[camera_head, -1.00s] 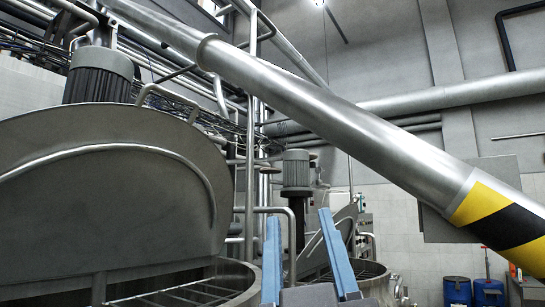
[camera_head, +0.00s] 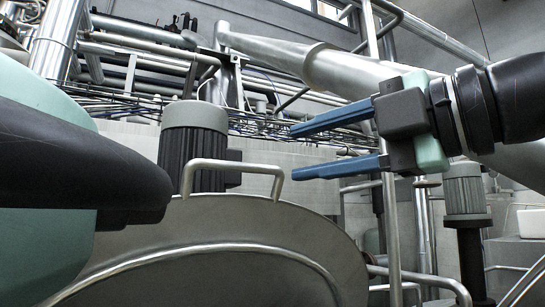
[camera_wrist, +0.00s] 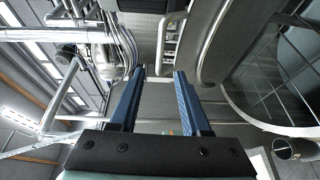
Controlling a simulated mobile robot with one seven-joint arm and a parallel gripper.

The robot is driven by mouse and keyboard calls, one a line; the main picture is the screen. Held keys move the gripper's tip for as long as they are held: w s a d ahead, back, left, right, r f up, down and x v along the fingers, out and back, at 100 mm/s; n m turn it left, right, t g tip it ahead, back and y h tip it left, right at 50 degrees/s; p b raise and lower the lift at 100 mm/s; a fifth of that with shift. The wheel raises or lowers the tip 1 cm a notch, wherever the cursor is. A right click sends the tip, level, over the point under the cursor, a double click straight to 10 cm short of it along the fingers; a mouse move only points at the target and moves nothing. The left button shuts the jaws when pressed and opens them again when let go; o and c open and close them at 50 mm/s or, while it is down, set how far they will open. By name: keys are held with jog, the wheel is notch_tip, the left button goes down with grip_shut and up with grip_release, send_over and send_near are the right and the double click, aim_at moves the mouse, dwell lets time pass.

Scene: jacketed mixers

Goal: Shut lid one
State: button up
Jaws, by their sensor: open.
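A large grey metal lid (camera_head: 215,235) stands raised in the lower middle of the head view. No number shows on it, so I cannot tell if it is lid one. A bent bar handle (camera_head: 235,167) is fixed at its top edge. My gripper (camera_head: 294,152) is open and empty, its blue fingers pointing left, above and right of the handle in the picture. In the wrist view my gripper (camera_wrist: 160,72) is open, with a pale bar handle (camera_wrist: 168,40) ahead between the fingertips, apart from them. The lid's rim (camera_wrist: 214,45) curves to the right.
A motor (camera_head: 193,140) stands behind the lid, with pipes and cables beyond. A second motor (camera_head: 465,190) is at the right. A thick sloping pipe (camera_head: 345,72) passes behind my gripper. A vessel opening with a grate (camera_wrist: 285,75) lies right in the wrist view.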

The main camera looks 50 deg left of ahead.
aim_at(241, 166)
jog(key=a+p, duration=0.1)
jog(key=a, duration=0.2)
jog(key=s+a+p, duration=0.1)
jog(key=a+p, duration=0.1)
jog(key=a, duration=0.2)
jog(key=a+p, duration=0.1)
jog(key=a, duration=0.2)
jog(key=shift+s+a+f, duration=0.1)
jog(key=shift+s+a, duration=0.15)
jog(key=shift+a, duration=0.15)
jog(key=shift+a+f+p, duration=0.1)
jog(key=shift+a+p, duration=0.3)
jog(key=shift+a, duration=0.2)
jog(key=shift+a+f, duration=0.1)
grip_shut()
